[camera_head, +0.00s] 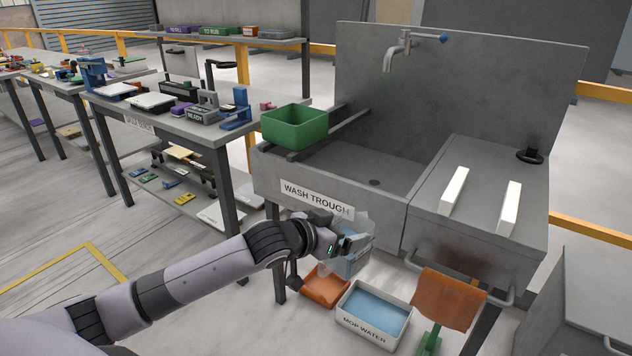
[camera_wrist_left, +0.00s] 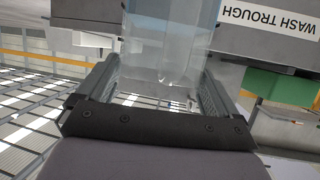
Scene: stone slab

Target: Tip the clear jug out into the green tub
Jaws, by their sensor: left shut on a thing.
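The green tub (camera_head: 295,126) stands on the left end of the wash trough, beside the basin. It looks empty from here. In the left wrist view the tub (camera_wrist_left: 277,84) shows at the right. My left gripper (camera_head: 350,243) is shut on the clear jug (camera_head: 353,262), in front of the trough and lower than the tub. The jug (camera_wrist_left: 172,50) shows between the two fingers in the left wrist view. Its contents are hard to make out. My gripper covers part of the jug in the head view. My right gripper is not in view.
The wash trough (camera_head: 270,172) has a tap (camera_head: 400,50) above its basin and two white bars on its right slab. Below stand a mop water bin (camera_head: 347,320) with blue liquid, an orange tray (camera_head: 323,288) and an orange dustpan-like item (camera_head: 448,298). A cluttered bench (camera_head: 160,122) is left.

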